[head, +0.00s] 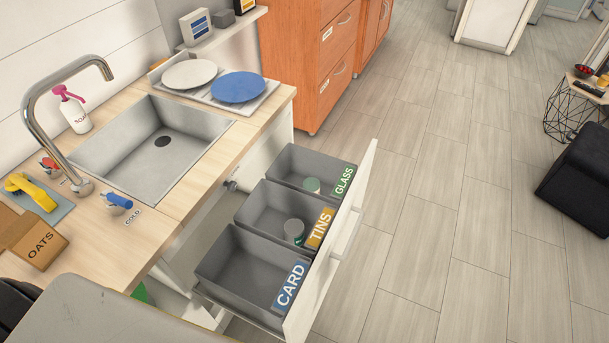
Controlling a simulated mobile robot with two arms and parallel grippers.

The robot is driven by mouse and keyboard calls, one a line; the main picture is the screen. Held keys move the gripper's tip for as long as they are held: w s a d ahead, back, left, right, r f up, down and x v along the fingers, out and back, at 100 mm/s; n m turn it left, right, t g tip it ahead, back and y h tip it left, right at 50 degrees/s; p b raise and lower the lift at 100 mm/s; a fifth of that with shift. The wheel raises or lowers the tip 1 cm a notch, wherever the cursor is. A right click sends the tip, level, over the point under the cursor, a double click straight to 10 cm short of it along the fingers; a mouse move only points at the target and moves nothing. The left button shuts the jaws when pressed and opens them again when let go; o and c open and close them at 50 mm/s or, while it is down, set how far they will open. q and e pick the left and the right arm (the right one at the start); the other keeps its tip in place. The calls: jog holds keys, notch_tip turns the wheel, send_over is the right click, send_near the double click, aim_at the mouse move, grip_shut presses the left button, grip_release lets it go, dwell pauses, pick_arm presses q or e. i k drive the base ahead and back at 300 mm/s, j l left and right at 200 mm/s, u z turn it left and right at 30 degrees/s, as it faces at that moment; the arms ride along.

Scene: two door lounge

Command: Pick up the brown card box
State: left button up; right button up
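A brown card box (38,245) marked OATS sits on the wooden counter at the left edge of the head view, near the front of the sink area. Neither of my grippers can be made out in this view.
An open drawer holds three grey bins: CARD (240,268), empty, TINS (262,222) with a can (294,230), and GLASS (300,165) with a small jar (312,185). The floor right of the drawer is clear.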

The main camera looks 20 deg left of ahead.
aim_at(30, 238)
jog(key=u, duration=2.4)
jog(key=k+l, duration=0.2)
jog(key=k, duration=0.2)
jog(key=k+l+z, duration=0.1)
jog(key=z, duration=1.55)
jog(key=u, duration=0.8)
